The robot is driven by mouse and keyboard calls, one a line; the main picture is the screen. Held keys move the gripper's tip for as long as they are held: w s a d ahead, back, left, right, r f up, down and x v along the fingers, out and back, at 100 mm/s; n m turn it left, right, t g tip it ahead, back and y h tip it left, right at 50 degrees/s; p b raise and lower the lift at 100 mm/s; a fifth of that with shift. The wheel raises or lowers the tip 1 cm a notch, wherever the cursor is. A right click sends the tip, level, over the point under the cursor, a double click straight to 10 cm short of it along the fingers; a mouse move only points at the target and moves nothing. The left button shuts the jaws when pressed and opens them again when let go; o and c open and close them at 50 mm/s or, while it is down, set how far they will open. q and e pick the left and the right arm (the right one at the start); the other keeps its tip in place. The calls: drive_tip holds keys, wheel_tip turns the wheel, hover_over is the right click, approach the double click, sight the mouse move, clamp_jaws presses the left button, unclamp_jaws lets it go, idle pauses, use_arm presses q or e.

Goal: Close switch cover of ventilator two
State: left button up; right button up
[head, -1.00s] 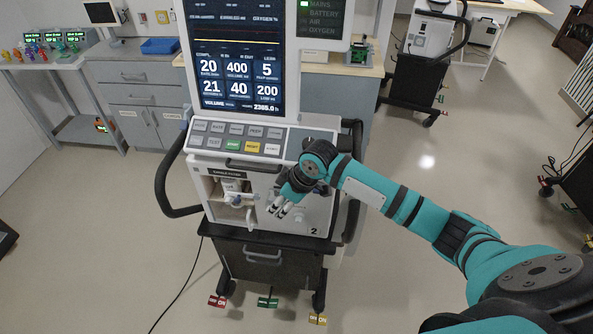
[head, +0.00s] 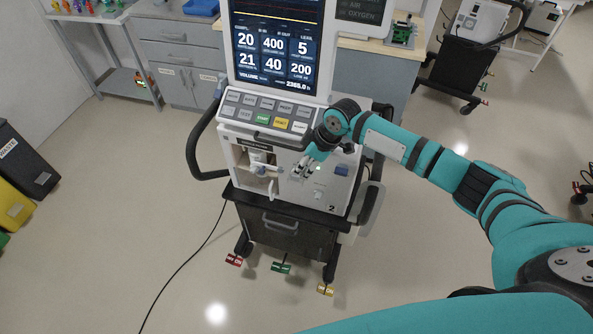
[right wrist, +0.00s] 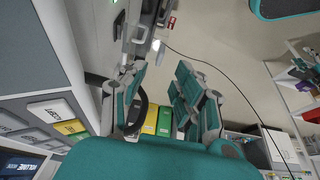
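Ventilator two (head: 325,222), marked "2" on its lower front, stands in the middle of the head view. My right gripper (head: 300,170) is in front of its lower front panel, right of the open compartment with the white fittings (head: 262,160). A small blue part (head: 342,169) shows on the panel to the right of the gripper; I cannot tell whether it is the switch cover. In the right wrist view the fingers of my right gripper (right wrist: 160,78) are apart with nothing between them. Contact with the panel cannot be told. My left gripper is not in view.
The ventilator's black side handles (head: 203,140) stick out beside the panel. A cable (head: 190,262) runs over the floor at left. Bins (head: 18,170) stand at the left edge, and a counter (head: 180,55) is behind. The floor in front is clear.

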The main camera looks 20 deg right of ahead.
drive_tip(key=x, duration=0.6)
drive_tip(key=shift+p, duration=0.3)
drive_tip(key=shift+c, duration=0.3)
clamp_jaws()
